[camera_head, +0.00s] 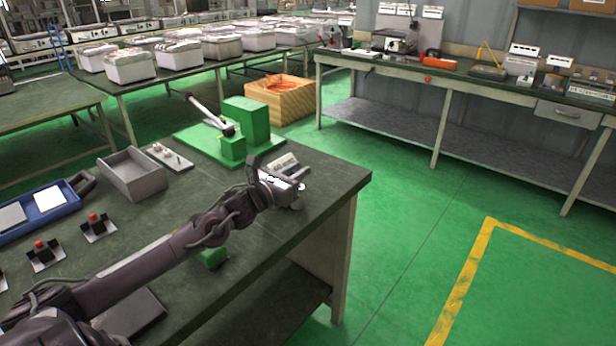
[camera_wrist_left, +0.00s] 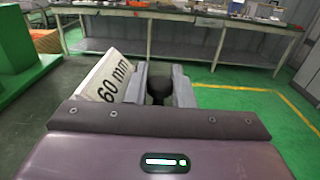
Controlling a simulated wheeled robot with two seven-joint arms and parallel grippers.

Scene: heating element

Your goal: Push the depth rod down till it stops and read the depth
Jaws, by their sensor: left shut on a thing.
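My left gripper (camera_head: 290,186) is over the near right corner of the workbench. In the left wrist view its two grey fingers (camera_wrist_left: 160,92) are closed around a dark round knob (camera_wrist_left: 159,86), which looks like the top of the depth rod. The rod below the knob is hidden. A white plate marked "60 mm" (camera_wrist_left: 108,80) stands tilted just left of the fingers. A pale labelled piece (camera_head: 283,163) shows behind the gripper in the head view, too small to read. How far down the rod is cannot be told. My right gripper is not in view.
A green press with a lever (camera_head: 246,118) stands behind the gripper on the workbench (camera_head: 330,180). A grey open box (camera_head: 133,176), a blue tray (camera_head: 40,218) and small red-button fixtures (camera_head: 97,227) lie to the left. Open green floor is on the right.

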